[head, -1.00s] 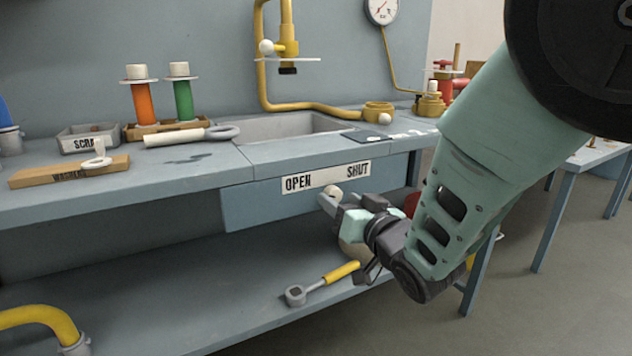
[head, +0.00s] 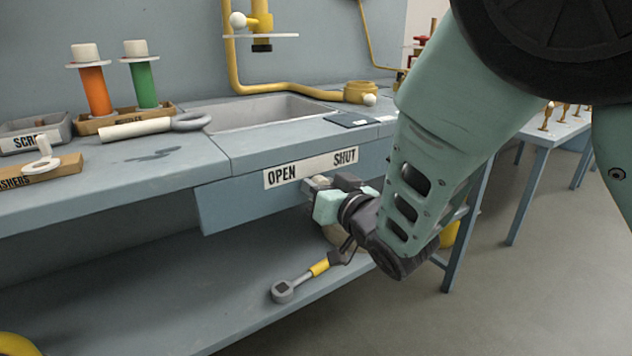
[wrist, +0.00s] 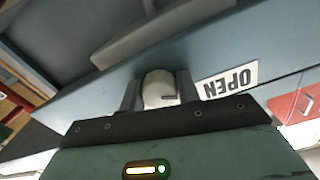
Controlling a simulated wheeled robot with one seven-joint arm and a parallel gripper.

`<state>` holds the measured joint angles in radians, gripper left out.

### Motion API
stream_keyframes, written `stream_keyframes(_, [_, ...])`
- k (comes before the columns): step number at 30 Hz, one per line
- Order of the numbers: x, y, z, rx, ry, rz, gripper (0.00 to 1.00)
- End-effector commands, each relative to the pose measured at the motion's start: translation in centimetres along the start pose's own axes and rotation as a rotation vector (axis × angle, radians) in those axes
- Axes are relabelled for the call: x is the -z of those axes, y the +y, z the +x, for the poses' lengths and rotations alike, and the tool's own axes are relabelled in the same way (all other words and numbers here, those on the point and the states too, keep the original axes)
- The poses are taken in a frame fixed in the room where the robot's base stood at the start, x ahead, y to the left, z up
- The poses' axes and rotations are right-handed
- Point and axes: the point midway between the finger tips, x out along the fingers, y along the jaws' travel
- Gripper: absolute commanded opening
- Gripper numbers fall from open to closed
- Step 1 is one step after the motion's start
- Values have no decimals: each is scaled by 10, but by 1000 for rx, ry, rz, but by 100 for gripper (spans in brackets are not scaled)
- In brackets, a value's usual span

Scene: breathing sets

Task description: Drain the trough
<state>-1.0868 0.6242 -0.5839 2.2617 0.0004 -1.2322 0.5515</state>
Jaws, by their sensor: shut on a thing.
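The trough (head: 250,112) is a grey rectangular basin sunk in the blue-grey bench top. A white label strip (head: 310,168) on the front panel below it reads OPEN at left and SHUT at right. A white rounded knob (wrist: 158,88) sits at the panel just below the label. My gripper (head: 320,184) is shut on this knob, one finger on each side in the wrist view. The knob is mostly hidden by my gripper in the head view.
A yellow pipe and tap (head: 258,25) stand over the trough. Orange (head: 95,90) and green (head: 144,85) cylinders stand in a wooden holder at left. A yellow-handled wrench (head: 300,280) lies on the lower shelf. Open floor is at right.

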Motion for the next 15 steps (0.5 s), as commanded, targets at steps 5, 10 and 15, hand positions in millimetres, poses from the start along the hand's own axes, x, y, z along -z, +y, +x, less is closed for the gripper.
stream_keyframes(5, [0, 0, 0, -1, 0, -28, 9])
stream_keyframes(10, [1, 1, 0, -2, 1, -164, 9])
stream_keyframes(15, [0, 0, 0, -2, 0, -324, 9])
